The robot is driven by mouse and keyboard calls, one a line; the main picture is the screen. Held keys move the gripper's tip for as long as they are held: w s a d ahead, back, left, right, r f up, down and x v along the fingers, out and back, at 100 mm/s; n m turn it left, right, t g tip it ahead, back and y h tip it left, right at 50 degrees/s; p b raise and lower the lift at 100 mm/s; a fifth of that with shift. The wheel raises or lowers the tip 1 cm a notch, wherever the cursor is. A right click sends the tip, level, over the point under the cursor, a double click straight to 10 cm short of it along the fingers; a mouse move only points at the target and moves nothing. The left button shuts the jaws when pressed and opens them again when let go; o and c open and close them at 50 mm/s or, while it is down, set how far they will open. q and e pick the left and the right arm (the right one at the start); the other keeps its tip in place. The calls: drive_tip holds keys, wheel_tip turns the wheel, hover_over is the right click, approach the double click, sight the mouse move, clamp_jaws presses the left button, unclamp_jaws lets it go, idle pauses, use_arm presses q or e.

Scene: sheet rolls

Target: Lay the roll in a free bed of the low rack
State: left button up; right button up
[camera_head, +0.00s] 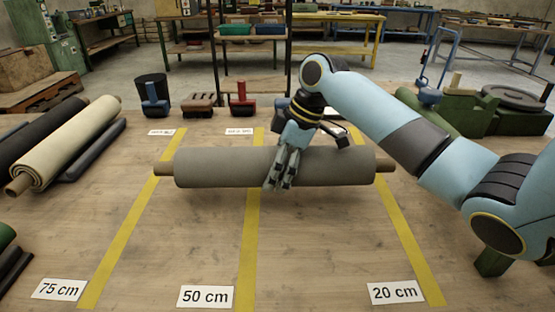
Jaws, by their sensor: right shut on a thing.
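A grey roll (225,167) with brown core ends lies level across the middle of the view. My right gripper (279,184) is shut around it, a little right of its middle. Whether the roll touches the table is hard to tell. At the left, a cream roll (70,142) and a dark roll (40,130) lie slanted side by side. A dark rail (95,150) beside the cream roll looks like part of the low rack, mostly hidden or cut off by the left edge. My left gripper is out of view.
Yellow stripes (247,250) cross the wooden table (320,255), with distance labels such as 50 cm (205,296). Stamp-like tools, including a red one (242,100), stand behind the roll. Green machinery (480,108) stands at the back right. The front middle of the table is clear.

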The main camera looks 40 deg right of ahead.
drive_tip(key=shift+f, duration=1.45)
drive_tip(key=o, duration=1.5)
drive_tip(key=shift+s+f, duration=0.1)
drive_tip(key=shift+f, duration=0.05)
